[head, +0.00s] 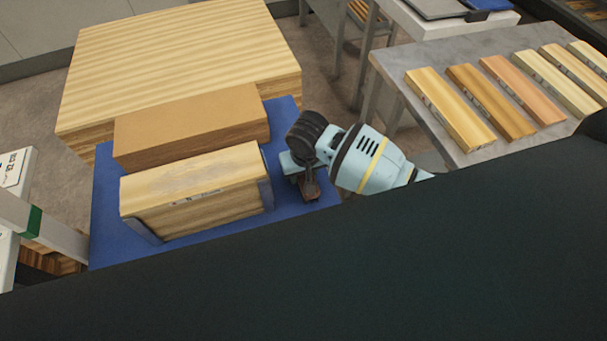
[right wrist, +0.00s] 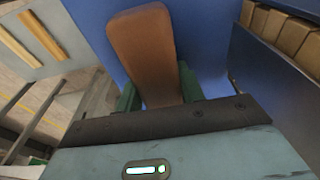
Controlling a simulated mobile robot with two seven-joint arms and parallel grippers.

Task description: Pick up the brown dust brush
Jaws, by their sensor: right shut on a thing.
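The brown dust brush (right wrist: 143,48) shows in the right wrist view as a brown, rounded block between the two green fingers of my right gripper (right wrist: 158,92). The fingers are shut on it. In the head view my right gripper (head: 306,178) points down at the right end of the blue surface. A small brown part of the brush (head: 311,194) shows just below it. I cannot tell whether the brush touches the blue surface. Its lower side is hidden. My left gripper is not in view.
A wooden block with grey end plates (head: 195,195) and a brown box (head: 190,128) stand on the blue surface (head: 108,225), left of the gripper. A large wooden stack (head: 175,60) is behind. A grey table (head: 450,50) with several wood samples stands at right. A dark panel covers the front.

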